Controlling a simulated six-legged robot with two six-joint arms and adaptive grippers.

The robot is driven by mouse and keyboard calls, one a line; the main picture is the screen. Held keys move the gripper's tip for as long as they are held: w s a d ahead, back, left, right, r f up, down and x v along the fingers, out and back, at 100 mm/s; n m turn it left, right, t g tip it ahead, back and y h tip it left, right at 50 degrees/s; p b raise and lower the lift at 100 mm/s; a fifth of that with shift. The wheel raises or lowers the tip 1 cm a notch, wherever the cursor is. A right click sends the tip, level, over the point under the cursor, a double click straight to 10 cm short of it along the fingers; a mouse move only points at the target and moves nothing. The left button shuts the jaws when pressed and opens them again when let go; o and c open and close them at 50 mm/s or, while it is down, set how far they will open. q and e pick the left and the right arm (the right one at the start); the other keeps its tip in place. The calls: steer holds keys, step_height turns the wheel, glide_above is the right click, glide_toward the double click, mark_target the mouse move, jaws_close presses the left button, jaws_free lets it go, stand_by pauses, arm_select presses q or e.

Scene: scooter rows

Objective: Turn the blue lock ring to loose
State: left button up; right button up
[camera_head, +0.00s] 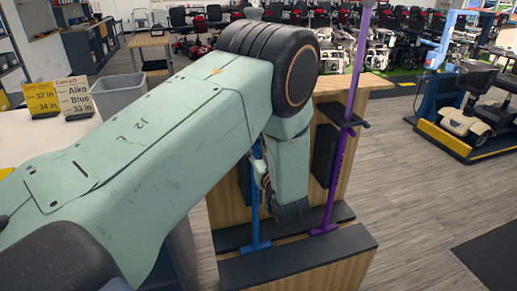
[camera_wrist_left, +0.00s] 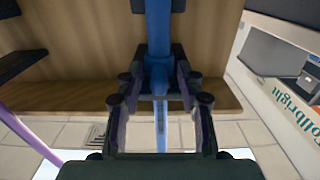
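A blue adjustable cane (camera_head: 254,205) stands upright in a wooden stand. My left arm hides its upper part in the head view. In the left wrist view the blue shaft (camera_wrist_left: 158,22) runs down between my fingers. The blue lock ring (camera_wrist_left: 159,78) appears to be the thicker blue part where the shaft narrows; its mark cannot be read. My left gripper (camera_head: 262,180) is at the blue shaft. In the left wrist view its fingers (camera_wrist_left: 159,70) converge on both sides of the blue part with no clear gap. My right gripper is not in view.
A purple cane (camera_head: 333,190) stands just right of the blue one. The wooden stand (camera_head: 345,120) has dark ledges. A counter with yellow and white signs (camera_head: 42,99) and a grey bin (camera_head: 119,95) are at left. Scooters fill the back.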

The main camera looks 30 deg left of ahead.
arm_select(q)
steer(key=shift+d, duration=0.1)
steer(key=shift+c, duration=0.6)
steer(key=c, duration=0.4)
steer(key=shift+r, duration=0.1)
jaws_close()
steer(key=shift+w, duration=0.1)
steer(key=w+n+g+y+b, duration=0.1)
steer(key=n+g+b, duration=0.2)
steer(key=g+b, duration=0.1)
steer(key=w+n+g+y+b, duration=0.1)
steer(key=n+g+b, duration=0.2)
steer(key=g+b, duration=0.2)
steer(key=w+n+g+y+b, duration=0.1)
steer(key=n+g+y+b, duration=0.1)
steer(key=n+g+b, duration=0.2)
steer(key=shift+w+d+g+b, duration=0.1)
steer(key=shift+d+g+b, duration=0.25)
steer(key=shift+g+b, duration=0.45)
